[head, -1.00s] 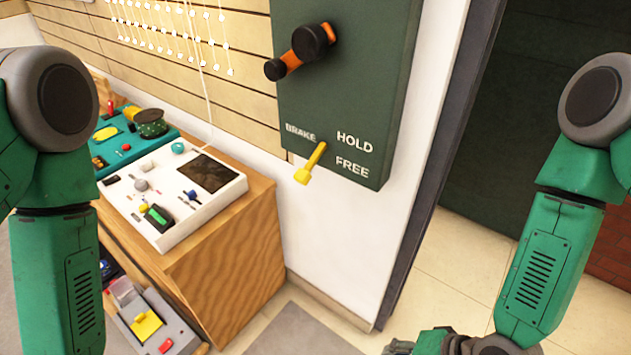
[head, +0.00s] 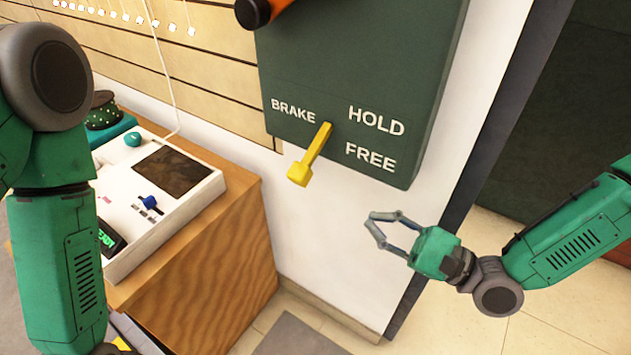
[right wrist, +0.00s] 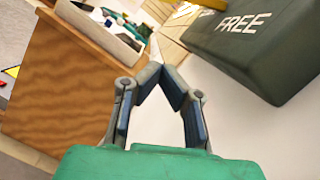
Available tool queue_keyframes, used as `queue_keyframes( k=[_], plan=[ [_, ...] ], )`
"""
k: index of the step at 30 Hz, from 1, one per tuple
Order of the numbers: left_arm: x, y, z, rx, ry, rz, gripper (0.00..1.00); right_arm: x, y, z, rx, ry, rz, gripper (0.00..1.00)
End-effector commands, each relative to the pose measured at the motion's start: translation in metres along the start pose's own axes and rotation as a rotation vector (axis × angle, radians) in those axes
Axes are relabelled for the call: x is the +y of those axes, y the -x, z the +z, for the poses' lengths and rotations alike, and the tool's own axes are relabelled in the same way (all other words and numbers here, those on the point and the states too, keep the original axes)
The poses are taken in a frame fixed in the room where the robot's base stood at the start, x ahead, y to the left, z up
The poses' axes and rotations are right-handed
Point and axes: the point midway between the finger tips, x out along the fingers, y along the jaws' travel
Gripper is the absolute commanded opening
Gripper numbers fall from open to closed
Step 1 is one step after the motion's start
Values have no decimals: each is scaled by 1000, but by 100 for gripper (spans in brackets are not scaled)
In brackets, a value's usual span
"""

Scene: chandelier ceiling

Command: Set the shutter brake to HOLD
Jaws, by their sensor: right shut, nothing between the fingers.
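The dark green brake box (head: 350,60) hangs on the wall, with white lettering BRAKE, HOLD and FREE. Its yellow lever (head: 312,152) juts out below BRAKE and slants down and left, its block end lower than the FREE label (head: 370,157). A yellow piece, seemingly this lever, is cut off at the top of the right wrist view (right wrist: 208,4). My right gripper (head: 369,218) is shut and empty, below the box and to the lower right of the lever, apart from both. Its fingertips meet in the right wrist view (right wrist: 160,72). My left gripper is out of view.
An orange and black crank (head: 262,10) sits higher on the box, partly cut off. A wooden cabinet (head: 215,270) with a white control panel (head: 205,195) stands left of the lever. A dark doorway edge (head: 500,130) is at right. The space around the lever is clear.

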Motion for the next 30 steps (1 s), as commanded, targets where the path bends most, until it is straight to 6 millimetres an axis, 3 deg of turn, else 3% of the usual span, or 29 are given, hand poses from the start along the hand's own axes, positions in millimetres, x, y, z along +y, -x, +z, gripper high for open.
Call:
queue_keyframes(
  k=[6, 10, 23, 30],
  plan=[
    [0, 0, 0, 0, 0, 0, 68, 0, -2, -1, 2, 1, 1, 0],
    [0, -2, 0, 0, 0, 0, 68, 1, -14, -1, 1, 2, 3, 0],
    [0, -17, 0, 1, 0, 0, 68, 2, -101, -2, 1, 2, 4, 0],
    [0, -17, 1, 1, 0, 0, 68, 0, -109, 30, 3, 2, 2, 0]
  ],
)
